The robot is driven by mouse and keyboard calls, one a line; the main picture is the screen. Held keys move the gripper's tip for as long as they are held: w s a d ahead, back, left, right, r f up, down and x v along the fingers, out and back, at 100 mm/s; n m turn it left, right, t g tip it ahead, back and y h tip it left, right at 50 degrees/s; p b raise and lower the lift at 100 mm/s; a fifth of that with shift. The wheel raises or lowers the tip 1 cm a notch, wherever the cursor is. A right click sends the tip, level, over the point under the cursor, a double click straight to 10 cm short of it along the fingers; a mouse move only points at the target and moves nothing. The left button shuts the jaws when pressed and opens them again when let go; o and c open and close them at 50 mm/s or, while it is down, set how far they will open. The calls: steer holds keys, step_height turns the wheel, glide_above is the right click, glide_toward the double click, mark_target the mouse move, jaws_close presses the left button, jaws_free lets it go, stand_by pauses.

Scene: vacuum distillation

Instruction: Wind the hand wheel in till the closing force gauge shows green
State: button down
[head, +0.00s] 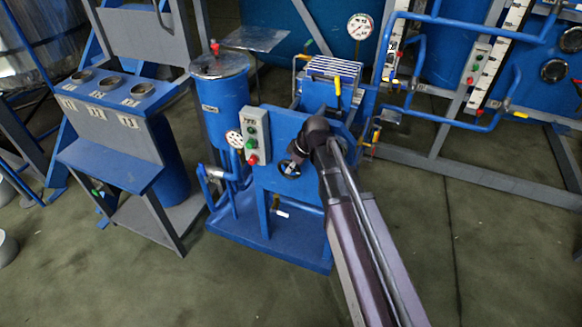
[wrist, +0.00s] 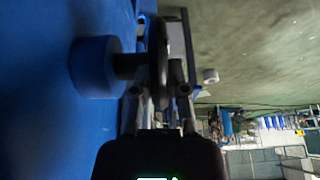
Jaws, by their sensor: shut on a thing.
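The hand wheel (wrist: 157,52) is a dark disc seen nearly edge-on in the wrist view, on a shaft from a blue round hub (wrist: 95,66). My gripper (wrist: 160,92) has its fingers on either side of the wheel's rim and is shut on it. In the head view my gripper (head: 291,170) is at the front of the blue press (head: 262,190), and my arm hides part of it. A small white dial gauge (head: 234,139) sits on the press's left side; its reading is too small to tell. I cannot tell if it is the closing force gauge.
A grey button box (head: 257,136) stands close left of my gripper. A blue tank (head: 222,100) is behind it. Another dial (head: 360,27) and blue pipes (head: 450,120) are at the back right. A blue bench (head: 110,165) is left. The floor at front is clear.

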steer(key=c, duration=0.6)
jaws_free()
steer(key=shift+c, duration=0.2)
steer(key=shift+a+h, duration=0.1)
steer(key=shift+h, duration=0.2)
steer(key=shift+w+a+g+h+p, duration=0.15)
steer(key=shift+g+h+p, duration=0.15)
steer(key=shift+h+p, duration=0.3)
steer(key=shift+w+a+g+h, duration=0.15)
steer(key=shift+g+h, duration=0.35)
steer(key=shift+h, duration=0.7)
step_height(320, 180, up, 2)
steer(key=shift+r+p, duration=0.1)
steer(key=shift+p, duration=1.15)
step_height(320, 180, up, 12)
steer(key=p, duration=1.1)
steer(key=shift+p, duration=0.35)
